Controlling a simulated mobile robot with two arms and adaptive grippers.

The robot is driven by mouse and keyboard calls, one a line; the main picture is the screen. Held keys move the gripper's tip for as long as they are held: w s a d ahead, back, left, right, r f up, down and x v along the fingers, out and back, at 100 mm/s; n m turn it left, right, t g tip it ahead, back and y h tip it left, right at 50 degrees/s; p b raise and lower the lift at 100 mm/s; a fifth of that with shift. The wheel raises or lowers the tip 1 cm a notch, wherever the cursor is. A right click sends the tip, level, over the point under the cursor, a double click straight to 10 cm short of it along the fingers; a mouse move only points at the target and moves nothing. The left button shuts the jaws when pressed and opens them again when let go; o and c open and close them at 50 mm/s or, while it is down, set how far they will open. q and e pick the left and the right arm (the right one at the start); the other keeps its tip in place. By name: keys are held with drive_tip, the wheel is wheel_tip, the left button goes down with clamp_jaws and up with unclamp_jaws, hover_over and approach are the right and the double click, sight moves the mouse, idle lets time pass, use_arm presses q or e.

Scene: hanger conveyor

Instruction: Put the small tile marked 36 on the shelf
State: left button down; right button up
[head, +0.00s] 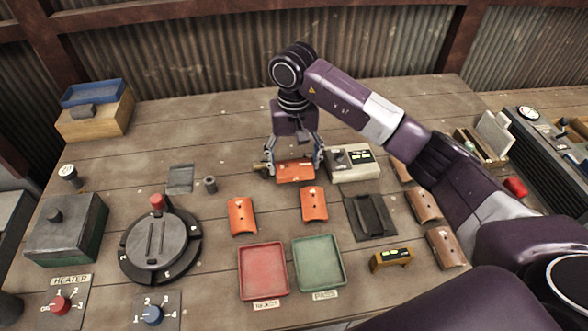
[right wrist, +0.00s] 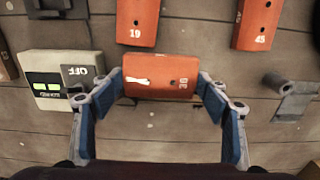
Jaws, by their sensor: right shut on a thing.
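My right gripper (head: 294,165) is shut on an orange curved tile (head: 295,174), with one finger at each end. In the right wrist view the held tile (right wrist: 160,76) has a hole, a pale mark and a small number that looks like 36, turned and hard to read. Two more orange tiles lie on the table: one marked 19 (right wrist: 137,20) and one marked 45 (right wrist: 257,22). I cannot tell whether the held tile touches the table. I cannot make out a shelf. My left gripper is not in view.
A cream switch box (head: 354,164) marked OFF stands close beside the held tile. Red (head: 263,271) and green (head: 320,263) trays lie in front. A dark round turntable (head: 160,246) is at the left. Brown tiles (head: 424,205) lie at the right. The back table is mostly clear.

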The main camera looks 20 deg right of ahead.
sight(294, 166)
wheel_tip(294, 166, down, 4)
drive_tip(key=shift+r+p, duration=0.25)
drive_tip(key=shift+p, duration=0.25)
drive_tip(key=shift+f, duration=0.45)
drive_tip(key=shift+f, duration=0.15)
drive_tip(key=o, duration=1.2)
